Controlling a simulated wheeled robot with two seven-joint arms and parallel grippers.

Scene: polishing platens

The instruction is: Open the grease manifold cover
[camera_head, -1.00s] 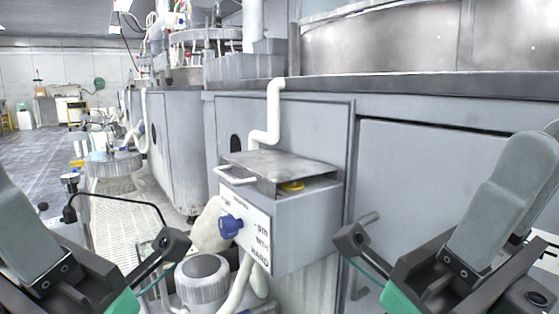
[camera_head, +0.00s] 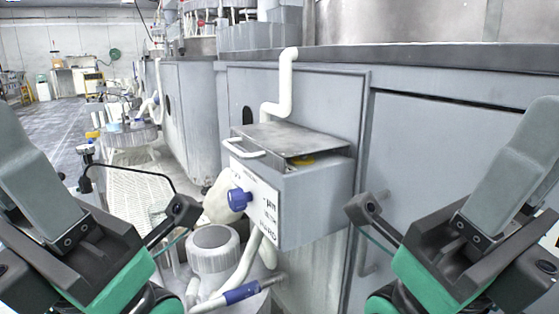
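The grease manifold is a grey box (camera_head: 318,205) on the side of the machine. Its metal cover (camera_head: 285,139) lies over the top, slightly raised at the right, where a yellow part (camera_head: 303,160) shows in the gap. A white handle (camera_head: 243,149) is on the cover's left edge. My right gripper (camera_head: 368,216) is to the right of the box, also apart. I see no object in either; their finger gaps are not clear.
A white pipe (camera_head: 287,85) rises behind the box. Below it stand a grey round cap (camera_head: 213,247) and white hoses with a blue fitting (camera_head: 242,292). Grey cabinet panels (camera_head: 455,180) close off the right. Open floor (camera_head: 62,122) lies at the far left.

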